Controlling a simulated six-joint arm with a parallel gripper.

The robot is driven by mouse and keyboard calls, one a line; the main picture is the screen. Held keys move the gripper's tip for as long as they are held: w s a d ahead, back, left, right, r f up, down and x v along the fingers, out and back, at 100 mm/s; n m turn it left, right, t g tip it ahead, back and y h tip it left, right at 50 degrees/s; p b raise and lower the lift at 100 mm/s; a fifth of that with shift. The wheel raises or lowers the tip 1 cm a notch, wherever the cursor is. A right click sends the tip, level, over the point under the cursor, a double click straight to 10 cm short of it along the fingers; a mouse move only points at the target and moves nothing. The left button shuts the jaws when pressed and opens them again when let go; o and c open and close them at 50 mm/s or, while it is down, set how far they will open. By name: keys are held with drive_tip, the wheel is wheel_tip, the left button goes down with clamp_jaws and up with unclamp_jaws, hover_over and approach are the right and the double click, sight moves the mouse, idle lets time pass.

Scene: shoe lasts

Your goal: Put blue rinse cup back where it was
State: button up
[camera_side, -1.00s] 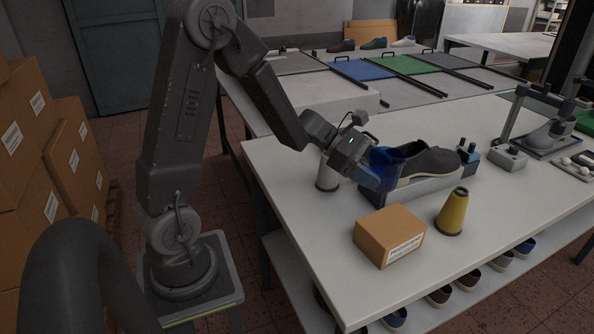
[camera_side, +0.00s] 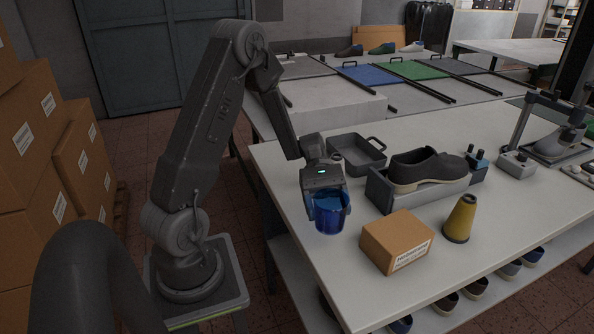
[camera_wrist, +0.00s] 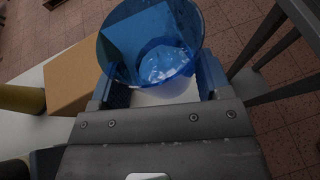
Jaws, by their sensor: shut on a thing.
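The blue rinse cup (camera_side: 331,216) is translucent and roughly upright, over the left front part of the white table. In the side view I cannot tell whether its base touches the table. My gripper (camera_side: 328,198) is shut on the cup, with a finger on either side of it. In the wrist view the cup (camera_wrist: 150,50) fills the space between my fingers (camera_wrist: 155,88), and I look through its wide mouth and clear wall. The cup hides part of the table under it.
A cardboard box (camera_side: 396,241) stands just right of the cup, with a yellow cone (camera_side: 460,218) beyond it. A dark shoe (camera_side: 428,168) rests in a grey holder (camera_side: 425,196). A grey handled tray (camera_side: 357,155) lies behind my gripper. The table's left edge is close.

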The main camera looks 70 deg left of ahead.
drive_tip(key=s+a+f+m+g+y, duration=0.1)
drive_tip(key=s+a+m+g+y, duration=0.45)
drive_tip(key=a+m+y, duration=0.4)
drive_tip(key=s+a+f+m+g+y, duration=0.1)
drive_tip(key=s+a+m+g+y, duration=0.45)
drive_tip(key=a+m+y, duration=0.35)
drive_tip(key=w+a+r+m+t+y, duration=0.25)
drive_tip(key=a+r+m+t, duration=0.25)
drive_tip(key=a+m+t, duration=0.4)
drive_tip(key=w+a+r+m+t+y, duration=0.2)
drive_tip(key=a+r+m+t+y, duration=0.3)
drive_tip(key=m+t, duration=0.65)
drive_tip(key=shift+m+h, duration=0.3)
drive_tip(key=shift+h, duration=0.1)
drive_tip(key=shift+a+f, duration=0.25)
drive_tip(key=shift+f, duration=0.95)
drive_tip(key=shift+a+f, duration=0.25)
drive_tip(key=shift+f, duration=0.95)
hover_over(296, 173)
wheel_tip(296, 173, down, 7)
drive_tip(key=shift+a, duration=0.1)
drive_tip(key=shift+f, duration=1.8)
drive_tip(key=shift+f, duration=0.1)
